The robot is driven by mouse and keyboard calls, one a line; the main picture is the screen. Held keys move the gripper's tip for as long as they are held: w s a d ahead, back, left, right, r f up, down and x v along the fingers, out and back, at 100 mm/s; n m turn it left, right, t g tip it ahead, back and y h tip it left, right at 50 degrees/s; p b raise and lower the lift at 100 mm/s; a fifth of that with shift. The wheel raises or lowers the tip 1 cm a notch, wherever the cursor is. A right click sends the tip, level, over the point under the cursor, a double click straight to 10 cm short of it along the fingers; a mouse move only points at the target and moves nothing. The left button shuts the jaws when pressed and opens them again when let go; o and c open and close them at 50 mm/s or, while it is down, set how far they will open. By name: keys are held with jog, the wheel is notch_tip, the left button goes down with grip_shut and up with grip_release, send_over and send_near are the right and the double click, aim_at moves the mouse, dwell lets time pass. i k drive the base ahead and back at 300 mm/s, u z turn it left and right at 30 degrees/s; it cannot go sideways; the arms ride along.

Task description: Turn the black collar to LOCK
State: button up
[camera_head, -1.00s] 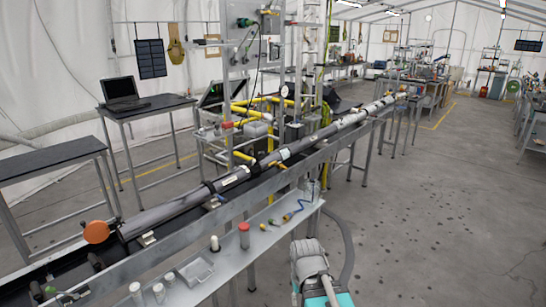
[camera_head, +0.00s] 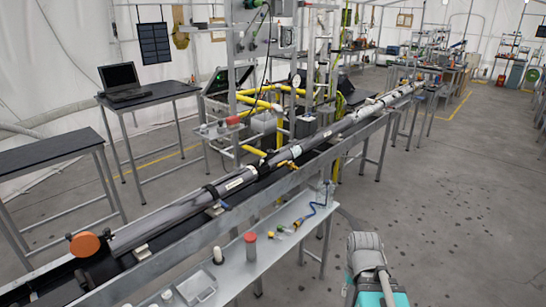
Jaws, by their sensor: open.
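A long grey tube (camera_head: 163,219) lies on a black trough along a metal rail, running from near left to far right. A black collar (camera_head: 210,192) sits around the tube, and another dark band (camera_head: 270,160) is farther along. I cannot tell which is the task's collar, and no LOCK mark is readable. An orange round cap (camera_head: 84,244) is at the tube's near end. Part of my grey and teal arm shows at the bottom, right of the rail and apart from the tube. My gripper's fingers are not in view.
A metal shelf (camera_head: 238,273) beside the rail holds a red-topped cylinder (camera_head: 250,245), a white-topped cylinder (camera_head: 217,255) and small parts with a blue cord. A table with a laptop (camera_head: 125,80) stands behind. The floor (camera_head: 450,200) at right is open.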

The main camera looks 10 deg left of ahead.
aim_at(262, 166)
jog(key=u, duration=0.3)
jog(key=i, duration=1.1)
jog(key=u, duration=0.8)
